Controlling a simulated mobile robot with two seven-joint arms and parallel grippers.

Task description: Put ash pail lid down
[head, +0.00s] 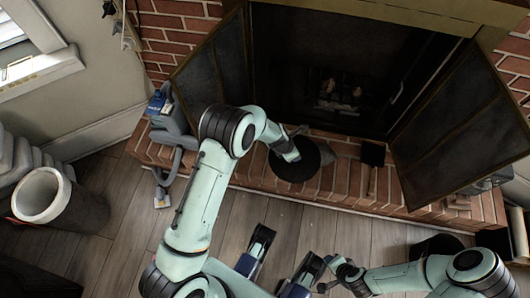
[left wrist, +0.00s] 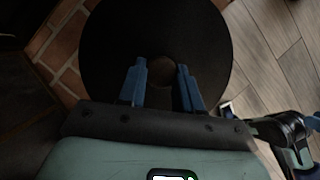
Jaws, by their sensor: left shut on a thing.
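The ash pail lid is a dark round disc (head: 296,174) at the front edge of the brick hearth in the head view. It fills the upper middle of the left wrist view (left wrist: 160,25). My left gripper (left wrist: 160,72) is shut on the lid's centre, where its blue fingers straddle a small round knob. In the head view my left gripper (head: 290,153) is over the lid and its fingertips are hidden. I cannot tell whether the lid touches the bricks. My right gripper (head: 340,268) is low in the head view, away from the lid; its jaw opening is unclear.
A dark round object (head: 437,243), possibly the pail, is on the floor, partly behind my right arm. A small black square item (head: 372,153) is on the hearth (head: 345,180). The open screen doors (head: 462,140) flank the firebox. A grey vacuum-like device (head: 168,115) stands left.

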